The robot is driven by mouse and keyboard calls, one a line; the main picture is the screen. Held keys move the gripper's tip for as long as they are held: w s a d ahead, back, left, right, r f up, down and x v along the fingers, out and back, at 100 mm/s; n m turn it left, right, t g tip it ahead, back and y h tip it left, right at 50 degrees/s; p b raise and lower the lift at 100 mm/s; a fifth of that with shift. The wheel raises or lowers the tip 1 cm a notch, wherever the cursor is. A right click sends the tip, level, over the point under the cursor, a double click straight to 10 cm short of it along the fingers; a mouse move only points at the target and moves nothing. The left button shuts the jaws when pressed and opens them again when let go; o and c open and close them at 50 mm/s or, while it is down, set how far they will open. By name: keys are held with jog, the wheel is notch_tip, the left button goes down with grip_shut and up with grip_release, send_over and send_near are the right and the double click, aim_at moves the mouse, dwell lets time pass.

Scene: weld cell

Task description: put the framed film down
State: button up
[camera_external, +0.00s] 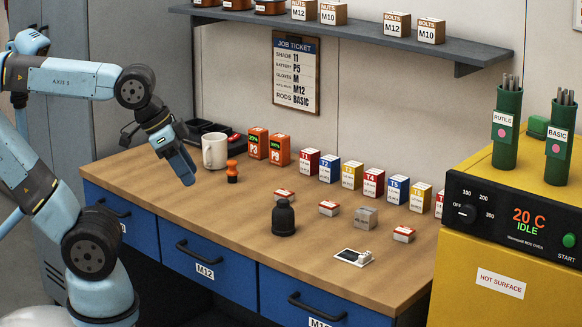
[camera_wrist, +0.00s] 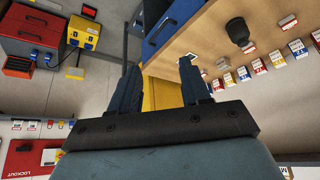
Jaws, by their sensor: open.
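The framed film (camera_external: 349,256), a small dark pane in a white frame with a clip-like white piece at its right end, lies flat on the wooden bench (camera_external: 150,172) near its front edge. My gripper (camera_external: 188,178) is above the left part of the bench, left of the white mug, well apart from the film. In the wrist view my gripper (camera_wrist: 158,72) has its two fingers spread, with nothing between them.
A black jar (camera_external: 283,217), an orange-handled stamp (camera_external: 232,172), a white mug (camera_external: 214,151) and a grey block (camera_external: 366,217) stand on the bench. Several small boxes line the back. A yellow rod oven (camera_external: 460,285) stands at right. Clear wood lies left of the jar.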

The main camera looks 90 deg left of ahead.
jog(key=shift+w, duration=0.1)
jog(key=n+g, duration=0.6)
jog(key=n, duration=0.3)
send_over(367, 253)
notch_tip(367, 253, down, 11)
jog(key=f, duration=0.7)
jog(key=shift+s+a+f, duration=0.2)
jog(key=shift+s+f, duration=0.1)
jog(key=shift+w+d+f, duration=0.15)
jog(key=shift+f, duration=1.2)
jog(key=shift+w+d+f, duration=0.1)
jog(key=shift+w+f, duration=0.05)
jog(key=shift+f, duration=1.15)
jog(key=shift+c, duration=0.2)
